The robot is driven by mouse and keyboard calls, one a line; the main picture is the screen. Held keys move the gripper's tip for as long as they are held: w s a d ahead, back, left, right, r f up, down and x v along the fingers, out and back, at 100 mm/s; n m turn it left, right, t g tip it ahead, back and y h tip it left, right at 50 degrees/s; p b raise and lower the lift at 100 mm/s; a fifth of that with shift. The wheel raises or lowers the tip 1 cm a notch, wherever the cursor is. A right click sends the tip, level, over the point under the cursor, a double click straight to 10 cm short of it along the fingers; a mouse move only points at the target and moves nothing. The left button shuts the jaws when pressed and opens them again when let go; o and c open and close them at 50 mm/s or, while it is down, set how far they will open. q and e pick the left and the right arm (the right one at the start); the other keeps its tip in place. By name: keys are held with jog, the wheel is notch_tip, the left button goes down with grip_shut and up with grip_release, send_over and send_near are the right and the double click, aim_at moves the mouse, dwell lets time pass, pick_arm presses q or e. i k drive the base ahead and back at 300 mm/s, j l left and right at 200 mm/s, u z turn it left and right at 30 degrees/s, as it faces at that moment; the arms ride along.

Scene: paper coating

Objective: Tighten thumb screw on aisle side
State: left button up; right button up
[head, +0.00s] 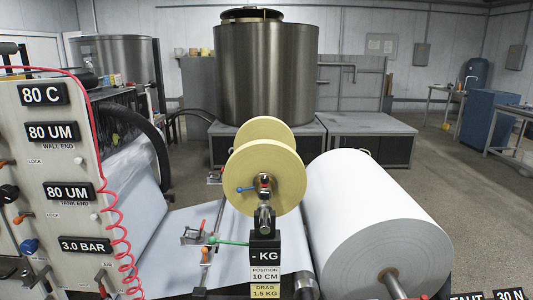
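I cannot tell for certain which part is the aisle-side thumb screw. A spool with two pale yellow discs (266,172) stands in the middle on a metal shaft (264,218). A small blue-tipped lever (245,189) sticks out to the left near its hub. Below it, a green-tipped lever (230,242) reaches left from the black post. A small orange-topped part (205,250) stands beside its tip. A small metal clamp (194,236) sits on the white sheet to the left. Neither of my grippers is in view.
A large white paper roll (366,215) fills the right foreground. A control panel (50,130) with readouts, knobs and a coiled red hose (112,200) stands at left. A metal tank (266,70) is behind. Open floor (450,190) lies at right.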

aim_at(264, 179)
jog(key=i+j, duration=0.2)
jog(key=i+j+z, duration=0.25)
jog(key=z, duration=0.15)
jog(key=i+j+z, duration=0.15)
jog(key=j+z, duration=0.3)
